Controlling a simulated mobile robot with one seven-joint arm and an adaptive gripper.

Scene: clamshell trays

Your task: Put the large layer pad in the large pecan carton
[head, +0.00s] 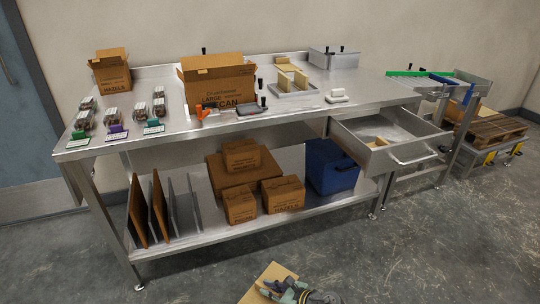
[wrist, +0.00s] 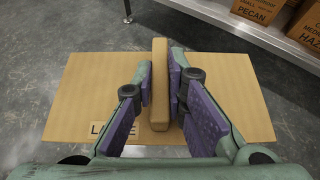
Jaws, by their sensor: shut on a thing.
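The large layer pad (head: 262,280) is a flat tan sheet low in the head view, above the floor in front of the bench. In the wrist view the pad (wrist: 80,90) spreads out flat to both sides, with a partly covered label beginning "LA". My gripper (head: 288,291) is shut on the pad's upright middle ridge (wrist: 160,85), a finger on each side. The gripper also shows in the wrist view (wrist: 160,78). The large pecan carton (head: 222,88), brown with raised flaps, stands on the bench top. Its inside is hidden from here.
The floor in front is clear.

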